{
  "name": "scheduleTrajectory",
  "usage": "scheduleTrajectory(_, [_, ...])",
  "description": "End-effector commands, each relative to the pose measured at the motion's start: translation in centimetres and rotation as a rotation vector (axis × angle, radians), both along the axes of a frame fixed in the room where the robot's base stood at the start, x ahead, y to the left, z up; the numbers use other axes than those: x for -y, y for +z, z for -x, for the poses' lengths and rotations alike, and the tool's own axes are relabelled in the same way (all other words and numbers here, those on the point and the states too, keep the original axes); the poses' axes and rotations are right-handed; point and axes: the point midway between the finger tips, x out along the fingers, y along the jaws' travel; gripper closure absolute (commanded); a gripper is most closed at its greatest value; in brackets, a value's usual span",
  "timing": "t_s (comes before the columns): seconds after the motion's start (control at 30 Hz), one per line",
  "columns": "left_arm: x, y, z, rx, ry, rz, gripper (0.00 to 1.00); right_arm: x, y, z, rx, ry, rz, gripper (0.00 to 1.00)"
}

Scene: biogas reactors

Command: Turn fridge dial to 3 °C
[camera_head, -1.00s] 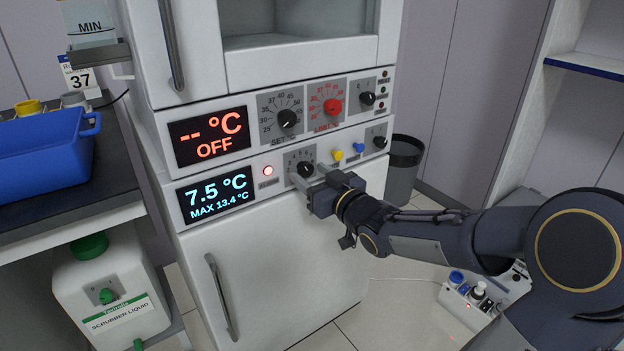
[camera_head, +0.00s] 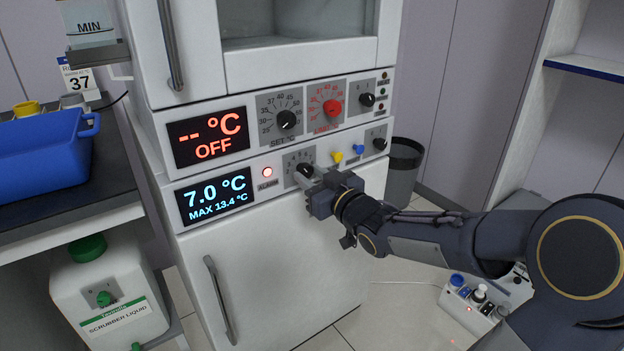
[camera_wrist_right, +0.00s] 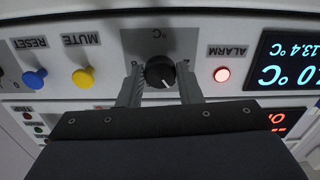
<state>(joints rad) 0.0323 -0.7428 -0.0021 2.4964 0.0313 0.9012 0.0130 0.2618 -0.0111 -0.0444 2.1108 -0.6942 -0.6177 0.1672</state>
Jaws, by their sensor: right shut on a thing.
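The fridge dial (camera_head: 305,170) is a black knob on a grey scale plate in the lower panel. In the right wrist view the dial (camera_wrist_right: 160,72) sits between my two fingers, its white pointer line visible; the numbers on its scale are mostly hidden. My right gripper (camera_head: 311,175) is shut on the dial, with one finger on each side. The fridge display (camera_head: 217,196) reads 7.0 °C and MAX 13.4 °C in blue. My left gripper is not in view.
A lit red alarm lamp (camera_head: 267,172) is left of the dial. Yellow mute (camera_head: 337,157) and blue reset (camera_head: 359,150) buttons are at its right.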

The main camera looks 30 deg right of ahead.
Motion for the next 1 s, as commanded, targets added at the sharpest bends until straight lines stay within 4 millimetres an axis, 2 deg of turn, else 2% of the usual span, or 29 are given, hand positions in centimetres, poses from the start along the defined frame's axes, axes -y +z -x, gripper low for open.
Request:
scheduleTrajectory(0.2, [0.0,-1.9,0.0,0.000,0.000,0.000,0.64,0.0,-0.4,0.0,0.013,0.000,0.138,0.91])
scheduleTrajectory(0.5, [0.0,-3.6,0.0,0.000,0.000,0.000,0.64,0.0,-0.3,0.0,0.027,0.000,0.334,0.91])
scheduleTrajectory(1.0, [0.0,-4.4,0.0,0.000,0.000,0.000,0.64,0.1,-0.1,0.0,0.034,0.001,0.456,0.91])
